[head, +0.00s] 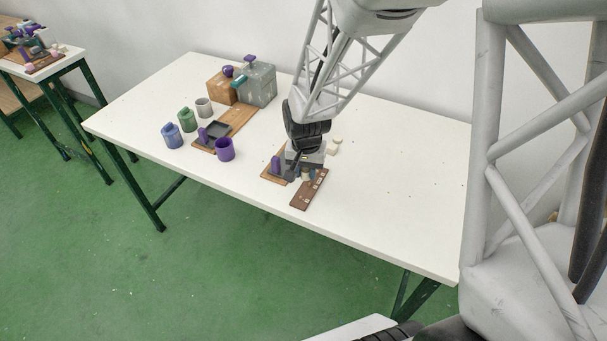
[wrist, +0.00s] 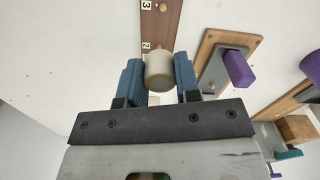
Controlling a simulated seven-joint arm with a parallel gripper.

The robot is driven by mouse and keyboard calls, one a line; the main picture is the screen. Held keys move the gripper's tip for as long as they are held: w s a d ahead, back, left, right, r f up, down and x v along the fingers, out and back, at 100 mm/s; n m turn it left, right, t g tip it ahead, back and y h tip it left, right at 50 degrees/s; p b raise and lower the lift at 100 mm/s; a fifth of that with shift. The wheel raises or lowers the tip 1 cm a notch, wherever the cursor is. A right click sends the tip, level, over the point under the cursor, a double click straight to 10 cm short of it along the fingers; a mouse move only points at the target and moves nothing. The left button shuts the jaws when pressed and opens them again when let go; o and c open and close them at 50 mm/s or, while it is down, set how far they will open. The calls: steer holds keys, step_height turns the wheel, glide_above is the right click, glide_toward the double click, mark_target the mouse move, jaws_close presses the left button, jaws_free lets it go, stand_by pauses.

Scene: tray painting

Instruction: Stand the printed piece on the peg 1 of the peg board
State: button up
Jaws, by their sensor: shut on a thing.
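My gripper (wrist: 159,78) is shut on the printed piece (wrist: 159,70), a beige cylinder with a greyish end, held between its two blue fingers. The brown peg board (wrist: 165,26) runs upward behind the piece in the wrist view. Labels 3 and 2 show there with small wooden pegs beside them. The piece covers the board beyond label 2, so I see no peg 1. In the head view my gripper (head: 305,168) is over the far end of the peg board (head: 302,197). I cannot tell whether the piece touches the board.
A wooden base with a purple block (head: 276,163) is close left of my gripper. Small cream pieces (head: 335,143) lie behind it. Cups (head: 225,149), bottles (head: 187,119) and boxes (head: 257,84) stand farther left. The table's right side is clear.

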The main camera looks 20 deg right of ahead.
steer(key=shift+m, duration=0.4)
steer(key=w+d, duration=0.5)
steer(key=shift+w+d, duration=0.35)
steer(key=shift+w, duration=0.05)
steer(key=shift+f, duration=0.25)
steer(key=shift+f, duration=2.15)
steer(key=shift+f, duration=0.6)
stand_by(0.4)
steer(key=o, duration=1.5)
steer(key=shift+c, duration=0.2)
steer(key=shift+r, duration=0.2)
steer(key=shift+r, duration=2.85)
